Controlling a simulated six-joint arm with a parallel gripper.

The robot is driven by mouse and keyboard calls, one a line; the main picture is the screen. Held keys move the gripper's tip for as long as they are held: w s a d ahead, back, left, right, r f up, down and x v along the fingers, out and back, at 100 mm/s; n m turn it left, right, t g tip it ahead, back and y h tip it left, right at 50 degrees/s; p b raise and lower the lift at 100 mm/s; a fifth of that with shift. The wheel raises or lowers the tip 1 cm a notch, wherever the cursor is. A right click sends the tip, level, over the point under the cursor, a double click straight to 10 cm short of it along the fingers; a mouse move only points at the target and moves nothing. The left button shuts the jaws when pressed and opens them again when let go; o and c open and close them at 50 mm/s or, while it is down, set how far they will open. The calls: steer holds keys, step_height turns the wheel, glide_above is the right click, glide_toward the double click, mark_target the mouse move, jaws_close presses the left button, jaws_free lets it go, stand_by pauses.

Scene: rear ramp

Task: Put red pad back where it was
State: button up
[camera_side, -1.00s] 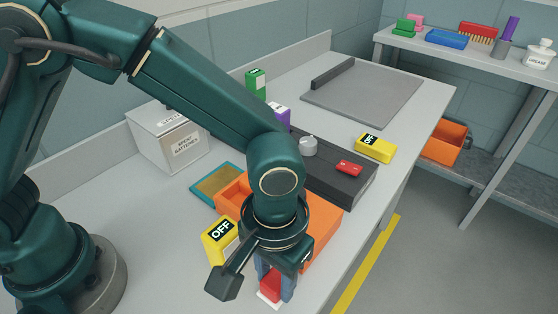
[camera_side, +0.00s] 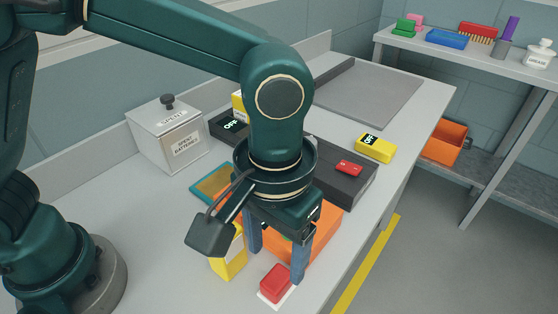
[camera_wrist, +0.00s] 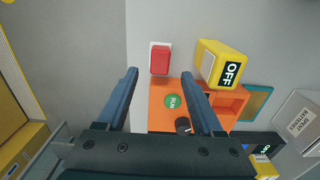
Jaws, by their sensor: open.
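The red pad (camera_side: 275,281) lies on a white square (camera_side: 265,298) on the bench top, near the front edge; a white margin shows around it. In the wrist view the red pad (camera_wrist: 160,59) shows on its white square, just beyond the fingertips. My gripper (camera_side: 277,266) is open and empty, its fingers above and slightly behind the pad, apart from it. It also shows open in the wrist view (camera_wrist: 160,75). A smaller red piece (camera_side: 349,168) lies on the dark panel.
A yellow OFF block (camera_side: 230,262) is left of the gripper. Another yellow OFF block (camera_side: 375,148) is farther back. The spent-batteries box (camera_side: 170,135) stands at left. The front-left bench is clear.

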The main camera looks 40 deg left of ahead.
mark_target(274, 276)
steer(key=shift+t+h, duration=0.4)
steer(key=shift+t, duration=0.3)
steer(key=a+r, duration=0.4)
steer(key=r, duration=0.1)
steer(key=w+a+r, duration=0.1)
steer(key=a+r, duration=0.1)
steer(key=r, duration=0.1)
steer(key=shift+a, duration=0.35)
steer(key=s+a+f+t, duration=0.1)
steer(key=s+a+t, duration=0.3)
steer(key=a, duration=0.9)
steer(key=shift+s+y, duration=0.4)
steer(key=shift+s, duration=0.1)
